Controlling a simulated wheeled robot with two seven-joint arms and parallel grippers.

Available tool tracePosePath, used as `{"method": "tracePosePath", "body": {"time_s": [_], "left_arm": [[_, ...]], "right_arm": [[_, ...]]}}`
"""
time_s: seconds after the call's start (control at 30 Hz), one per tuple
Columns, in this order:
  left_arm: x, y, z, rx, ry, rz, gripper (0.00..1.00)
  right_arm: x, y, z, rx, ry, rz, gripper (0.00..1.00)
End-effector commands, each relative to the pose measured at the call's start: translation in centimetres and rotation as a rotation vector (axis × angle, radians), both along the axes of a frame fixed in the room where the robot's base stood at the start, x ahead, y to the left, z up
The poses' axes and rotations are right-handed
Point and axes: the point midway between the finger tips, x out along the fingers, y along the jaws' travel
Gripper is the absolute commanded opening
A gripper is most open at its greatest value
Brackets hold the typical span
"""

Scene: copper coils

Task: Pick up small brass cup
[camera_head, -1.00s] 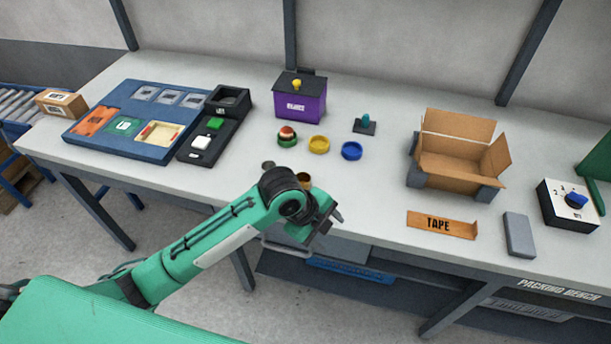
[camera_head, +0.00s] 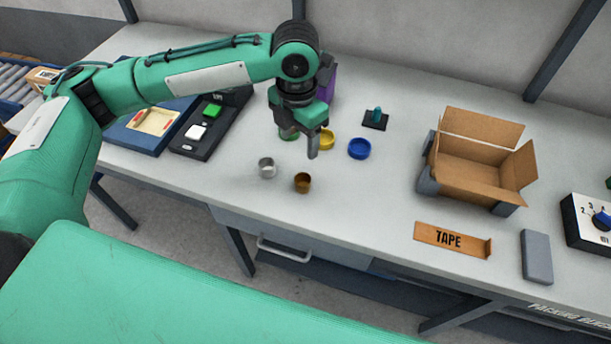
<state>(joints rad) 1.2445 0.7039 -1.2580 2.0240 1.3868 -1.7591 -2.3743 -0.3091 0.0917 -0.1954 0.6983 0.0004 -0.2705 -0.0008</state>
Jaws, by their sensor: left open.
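A small brass cup (camera_head: 302,184) stands upright near the front edge of the bench, its dark open mouth facing up. A small silver cup (camera_head: 267,168) stands just to its left. My left gripper (camera_head: 300,146) hangs over the bench with its fingers pointing down, behind and above the two cups in the picture. It is open and empty, apart from the brass cup. It partly hides the green and yellow dishes and the purple box. My right gripper is not in view.
Behind are a yellow dish (camera_head: 327,140), a blue dish (camera_head: 359,148) and a green dish (camera_head: 289,132). Bench around the brass cup's right side is clear.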

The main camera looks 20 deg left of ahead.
Motion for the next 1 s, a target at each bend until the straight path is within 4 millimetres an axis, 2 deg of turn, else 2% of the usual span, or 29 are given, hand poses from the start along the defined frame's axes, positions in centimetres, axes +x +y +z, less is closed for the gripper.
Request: {"method": "tracePosePath", "body": {"time_s": [0.13,0.4,0.53,0.73,0.87,1.0], "left_arm": [[-0.1,0.2,-1.3,0.007,0.008,-0.014,0.6],[-0.1,0.1,-6.5,0.005,0.007,-0.011,0.6],[0.0,0.1,-8.0,0.005,0.004,-0.012,0.6],[0.1,-0.2,-9.3,0.005,0.005,-0.012,0.6],[0.2,-0.7,-11.3,0.004,0.006,-0.011,0.6],[0.2,-0.7,-13.1,0.005,0.004,-0.011,0.6]], "right_arm": [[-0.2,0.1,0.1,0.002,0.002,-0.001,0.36],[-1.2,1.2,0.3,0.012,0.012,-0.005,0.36],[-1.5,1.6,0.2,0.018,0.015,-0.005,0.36],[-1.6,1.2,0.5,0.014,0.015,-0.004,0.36],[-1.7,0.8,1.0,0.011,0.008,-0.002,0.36],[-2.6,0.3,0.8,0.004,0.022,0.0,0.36]]}}
